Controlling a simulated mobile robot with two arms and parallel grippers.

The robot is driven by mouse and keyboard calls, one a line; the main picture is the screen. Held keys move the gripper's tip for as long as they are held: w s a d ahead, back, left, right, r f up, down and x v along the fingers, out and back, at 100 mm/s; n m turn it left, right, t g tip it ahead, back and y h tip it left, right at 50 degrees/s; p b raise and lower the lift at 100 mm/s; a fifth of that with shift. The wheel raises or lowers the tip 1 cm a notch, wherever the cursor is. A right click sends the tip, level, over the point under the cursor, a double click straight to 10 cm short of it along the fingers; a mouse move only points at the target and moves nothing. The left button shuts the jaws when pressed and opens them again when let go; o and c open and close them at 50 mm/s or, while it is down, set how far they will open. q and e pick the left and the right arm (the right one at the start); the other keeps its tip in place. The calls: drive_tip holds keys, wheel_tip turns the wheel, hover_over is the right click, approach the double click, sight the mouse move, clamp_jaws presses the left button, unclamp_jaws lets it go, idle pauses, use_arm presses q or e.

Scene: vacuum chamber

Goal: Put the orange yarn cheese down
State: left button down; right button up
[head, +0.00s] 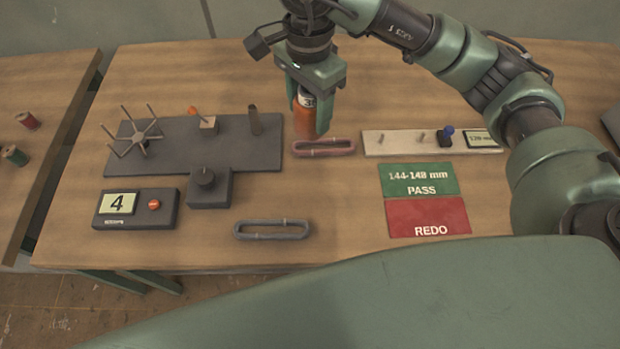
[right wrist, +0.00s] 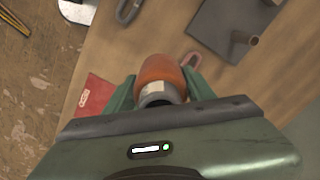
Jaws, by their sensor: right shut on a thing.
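The orange yarn cheese (head: 305,122) is upright between the fingers of my right gripper (head: 310,104), at the back middle of the wooden table. The gripper points down and is shut on it. Its lower end shows below the fingers, close to the pink skein; whether it touches the tabletop I cannot tell. In the right wrist view the orange cheese (right wrist: 162,72) sits between the two green fingers, with a pale grey core end towards the palm. My left gripper is not in view.
A pink skein (head: 323,153) lies right by the cheese. A dark board (head: 180,155) with a winder and posts is to the left, a pale gauge board (head: 400,150) to the right. Green PASS (head: 418,188) and red REDO (head: 427,218) cards lie in front. A grey skein (head: 272,237) lies near the front edge.

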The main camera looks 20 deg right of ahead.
drive_tip(key=shift+m, duration=0.4)
wheel_tip(320, 180, down, 19)
drive_tip(key=p, duration=0.3)
drive_tip(key=shift+a+f, duration=0.1)
drive_tip(key=shift+f, duration=0.1)
drive_tip(key=shift+w+f, duration=0.1)
drive_tip(key=shift+f, duration=0.05)
drive_tip(key=shift+f, duration=0.1)
drive_tip(key=shift+f, duration=0.15)
drive_tip(key=o, duration=1.5)
drive_tip(key=shift+c, duration=0.2)
